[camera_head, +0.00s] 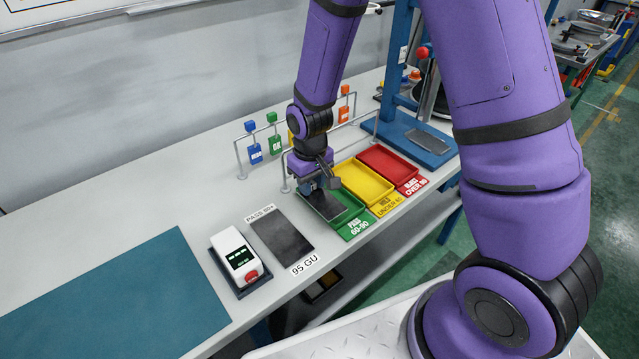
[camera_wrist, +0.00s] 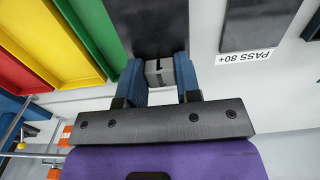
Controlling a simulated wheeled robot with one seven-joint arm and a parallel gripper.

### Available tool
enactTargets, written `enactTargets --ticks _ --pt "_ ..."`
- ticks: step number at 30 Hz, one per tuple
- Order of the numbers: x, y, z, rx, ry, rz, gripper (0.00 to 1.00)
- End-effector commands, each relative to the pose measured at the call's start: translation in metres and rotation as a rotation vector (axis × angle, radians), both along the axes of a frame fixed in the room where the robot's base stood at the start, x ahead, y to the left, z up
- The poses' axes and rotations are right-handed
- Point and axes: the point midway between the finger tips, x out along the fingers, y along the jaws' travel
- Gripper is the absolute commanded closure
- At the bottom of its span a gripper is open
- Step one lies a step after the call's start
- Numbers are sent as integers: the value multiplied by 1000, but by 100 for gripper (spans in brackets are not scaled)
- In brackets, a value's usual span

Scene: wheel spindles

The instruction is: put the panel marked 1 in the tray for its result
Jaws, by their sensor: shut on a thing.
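My gripper (camera_head: 328,182) is shut on a grey grip block (camera_wrist: 158,73) joined to a dark flat panel (camera_head: 324,205). In the wrist view the dark panel (camera_wrist: 148,25) runs from the blue fingers to the top edge. The yellow tray (camera_head: 372,196), labelled UNDER 60, and the red tray (camera_head: 394,176), labelled OVER 90, lie beyond to the right. No number 1 is readable on the held panel.
Another dark panel (camera_head: 282,238) lies on the bench between labels PASS 80+ and 95 GU. A white meter (camera_head: 236,255) with a red button stands left of it, beside a teal mat (camera_head: 120,300). A wire rail (camera_head: 262,150) with coloured tags stands behind the gripper.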

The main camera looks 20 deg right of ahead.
Motion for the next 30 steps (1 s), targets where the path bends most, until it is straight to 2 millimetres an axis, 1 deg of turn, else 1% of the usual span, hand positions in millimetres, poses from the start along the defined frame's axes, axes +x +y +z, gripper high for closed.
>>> enactTargets --ticks 1,3,13,18,21,30 --pt "7 -8 -1 0 0 -4 95" --pt "13 -16 -2 0 1 -3 95" --pt "29 -34 -4 0 0 -2 95" --pt "27 -32 -29 -2 5 1 95" --pt "27 -32 -38 -1 2 1 95" --pt "28 -32 -40 0 1 1 95"
